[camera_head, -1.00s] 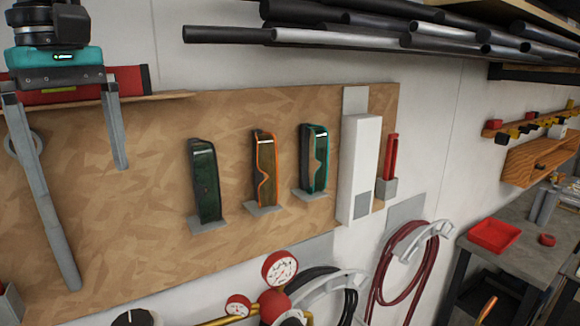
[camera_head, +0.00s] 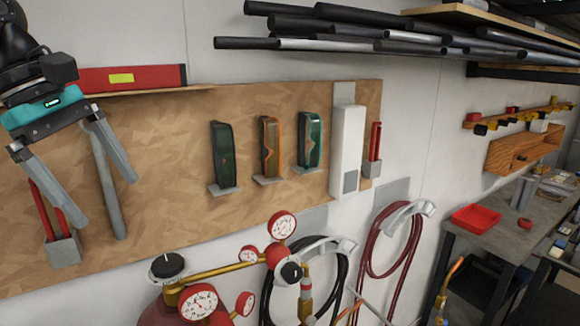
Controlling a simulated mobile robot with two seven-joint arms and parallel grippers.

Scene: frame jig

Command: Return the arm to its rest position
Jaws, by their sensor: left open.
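My left gripper (camera_head: 108,202) is at the left of the head view, in front of the wooden tool board (camera_head: 160,150). Its two grey fingers are spread wide and point down to the right, with nothing held between them. Behind the fingers, a grey bar-shaped tool (camera_head: 108,190) stands against the board, partly covered by a finger. A grey holder with red handles (camera_head: 63,248) sits below the other finger. My right gripper is not in this view.
Safety glasses (camera_head: 269,150) hang in a row on the board beside a white box (camera_head: 347,150). A red level (camera_head: 135,78) lies on a ledge. Gauges (camera_head: 199,301) and coiled hoses (camera_head: 390,250) are below. Pipes (camera_head: 400,45) jut out above. A workbench (camera_head: 500,225) stands at right.

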